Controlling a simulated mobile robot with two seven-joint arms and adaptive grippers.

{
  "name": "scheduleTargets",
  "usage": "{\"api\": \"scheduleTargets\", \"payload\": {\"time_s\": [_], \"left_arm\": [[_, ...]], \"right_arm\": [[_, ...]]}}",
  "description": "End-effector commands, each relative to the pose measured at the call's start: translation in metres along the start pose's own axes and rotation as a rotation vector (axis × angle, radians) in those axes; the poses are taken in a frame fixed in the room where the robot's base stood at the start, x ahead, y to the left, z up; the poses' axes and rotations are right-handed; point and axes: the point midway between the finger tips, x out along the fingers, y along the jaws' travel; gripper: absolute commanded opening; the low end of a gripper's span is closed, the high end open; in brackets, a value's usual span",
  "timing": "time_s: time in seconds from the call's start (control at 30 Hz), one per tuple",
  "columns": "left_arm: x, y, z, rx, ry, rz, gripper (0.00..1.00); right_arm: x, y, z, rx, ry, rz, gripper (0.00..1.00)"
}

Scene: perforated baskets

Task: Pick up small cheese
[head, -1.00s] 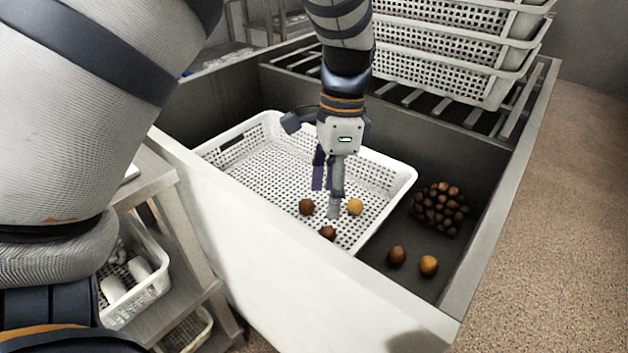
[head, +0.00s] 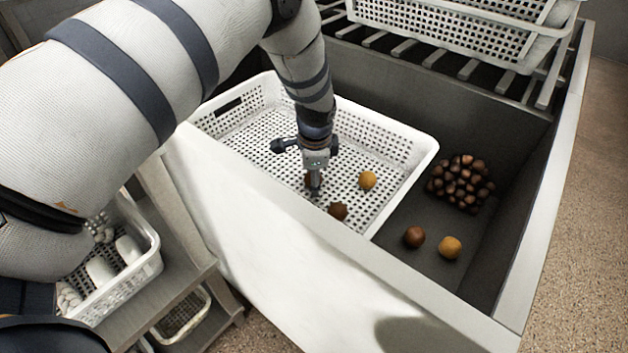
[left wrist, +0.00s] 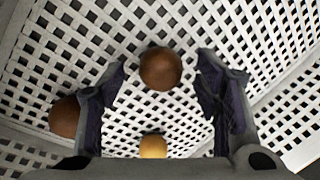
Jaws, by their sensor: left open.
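Several small round cheese-like pieces lie in a white perforated basket (head: 405,146) inside the grey sink. One is a yellow ball (head: 367,180), one a brown ball (head: 338,211), and another brown ball (head: 308,181) is partly hidden behind my left gripper (head: 315,192). I cannot tell which is the small cheese. In the left wrist view, my open left gripper (left wrist: 162,75) has a brown ball (left wrist: 160,68) between its fingers, with gaps at both sides. Another brown ball (left wrist: 65,117) is beside the left finger, and the yellow ball (left wrist: 153,146) is lower. My right gripper is out of view.
Outside the basket, a brown ball (head: 414,237), a yellow ball (head: 449,247) and a pile of small brown balls (head: 460,183) lie on the sink floor. Stacked white baskets (head: 455,38) stand on a rack behind. A shelf basket (head: 140,272) with white items is at lower left.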

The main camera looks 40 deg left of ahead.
Motion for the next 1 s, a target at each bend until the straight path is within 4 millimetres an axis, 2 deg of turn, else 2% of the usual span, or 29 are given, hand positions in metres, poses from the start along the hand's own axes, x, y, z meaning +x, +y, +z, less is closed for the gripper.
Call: {"api": "scheduleTargets", "payload": {"time_s": [0.07, 0.3, 0.5, 0.83, 1.0], "left_arm": [[0.01, 0.001, 0.001, -0.001, -0.001, 0.001, 0.58], [0.01, -0.001, 0.0, -0.001, 0.001, -0.001, 0.56], [0.01, -0.001, 0.0, -0.001, 0.0, 0.0, 0.1], [0.005, -0.002, 0.0, -0.001, 0.001, -0.002, 0.09], [-0.036, -0.012, -0.001, -0.003, 0.006, -0.007, 0.09]], "right_arm": [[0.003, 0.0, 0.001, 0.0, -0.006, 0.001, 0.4], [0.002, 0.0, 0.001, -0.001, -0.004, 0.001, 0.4], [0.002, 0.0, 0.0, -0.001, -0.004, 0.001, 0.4], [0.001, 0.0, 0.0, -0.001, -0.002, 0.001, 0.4], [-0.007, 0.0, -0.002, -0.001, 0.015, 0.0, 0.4]]}}
